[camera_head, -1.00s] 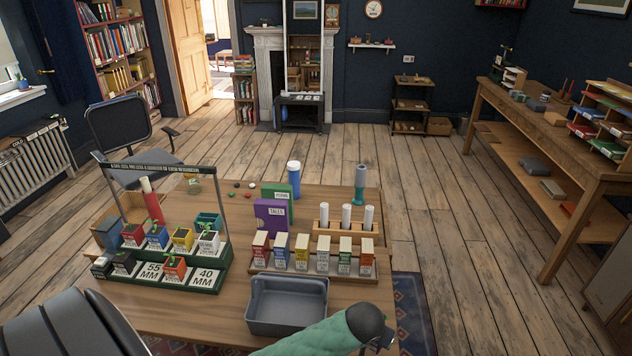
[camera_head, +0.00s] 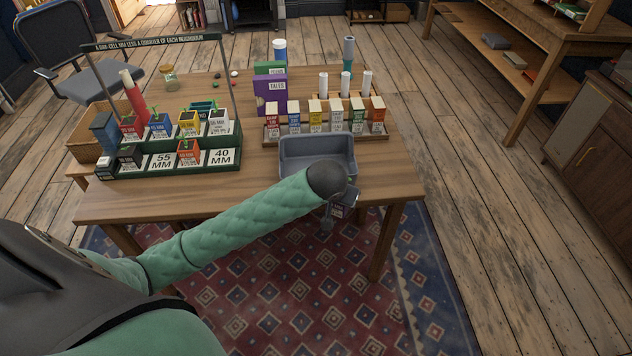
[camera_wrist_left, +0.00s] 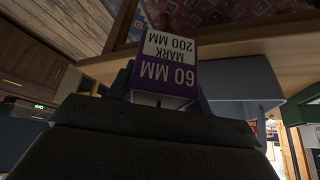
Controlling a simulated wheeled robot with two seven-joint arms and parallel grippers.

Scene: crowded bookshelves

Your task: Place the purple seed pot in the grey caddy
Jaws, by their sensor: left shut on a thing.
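The grey caddy (camera_head: 290,160) is an open tray near the front edge of the table. My left gripper (camera_head: 341,204) is at its front right corner, with the wrist covering part of the rim. It is shut on the purple seed pot (camera_head: 347,208), which is small and mostly hidden in the head view. In the left wrist view the pot (camera_wrist_left: 165,78) sits between the fingers, its label reading "60 MM MARK 200 MM" upside down. A blue-grey surface beside it may be the caddy. The pot's height over the rim is unclear. My right gripper is not in view.
A green stepped stand (camera_head: 190,160) with several coloured pots is left of the caddy. Bare tabletop (camera_head: 385,180) lies to the right.

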